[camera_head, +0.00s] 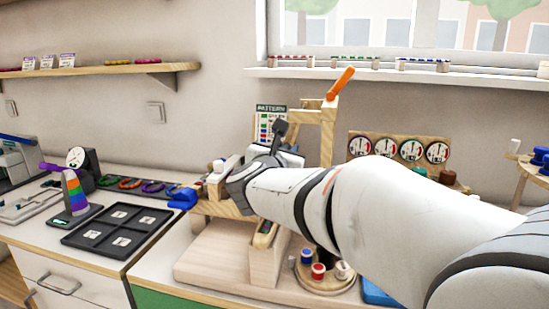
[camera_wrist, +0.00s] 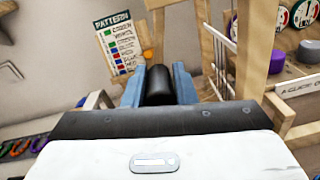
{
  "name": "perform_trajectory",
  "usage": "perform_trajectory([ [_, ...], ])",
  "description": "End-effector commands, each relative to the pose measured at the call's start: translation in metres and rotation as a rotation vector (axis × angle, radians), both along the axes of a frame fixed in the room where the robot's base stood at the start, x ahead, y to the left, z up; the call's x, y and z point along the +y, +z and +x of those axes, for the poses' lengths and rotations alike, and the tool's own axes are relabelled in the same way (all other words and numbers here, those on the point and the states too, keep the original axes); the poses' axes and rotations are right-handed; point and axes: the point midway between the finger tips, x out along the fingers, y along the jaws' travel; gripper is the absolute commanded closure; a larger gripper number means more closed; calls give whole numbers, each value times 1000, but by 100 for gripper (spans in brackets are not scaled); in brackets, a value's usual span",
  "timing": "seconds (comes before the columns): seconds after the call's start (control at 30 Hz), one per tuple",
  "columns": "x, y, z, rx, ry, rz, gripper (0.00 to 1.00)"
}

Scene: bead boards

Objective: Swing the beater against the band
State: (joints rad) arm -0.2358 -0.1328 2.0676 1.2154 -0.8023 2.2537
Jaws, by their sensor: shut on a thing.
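My gripper (camera_wrist: 158,84) shows in the wrist view with its two blue-grey fingers closed on a black rounded handle (camera_wrist: 159,86). The handle appears to belong to the beater, but the rest of the beater is hidden. In the head view my arm covers most of the gripper; a dark block on a short stem (camera_head: 280,129) rises beside it. A wooden loom frame (camera_head: 327,130) stands just behind, with an orange lever (camera_head: 341,83) tilted at its top. Pale threads (camera_wrist: 226,45) run along the frame in the wrist view. I cannot make out the band or its contact with the beater.
A pattern card (camera_head: 270,122) hangs behind the loom. Dials (camera_head: 411,150) stand to the right. Bead spools (camera_head: 318,271) sit on a round stand below my arm.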

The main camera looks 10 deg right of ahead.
Motion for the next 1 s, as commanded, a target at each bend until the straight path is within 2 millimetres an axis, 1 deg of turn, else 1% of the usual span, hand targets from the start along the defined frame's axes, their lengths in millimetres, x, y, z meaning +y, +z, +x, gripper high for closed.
perform_trajectory([
  [0.03, 3, 3, 1, -2, 10, 0, 100],
  [0.17, 3, 3, 1, -2, 11, 0, 100],
  [0.2, 3, 3, 2, -3, 11, 0, 75],
  [0.47, 2, 2, 1, -2, 7, -1, 54],
  [0.67, 1, 2, 1, -2, 4, -1, 54],
  [0.77, 3, 2, -4, -2, 6, -1, 54],
  [0.87, 10, 3, -15, -4, 7, -1, 54],
  [1.0, 23, 4, -37, -3, 10, 0, 54],
])
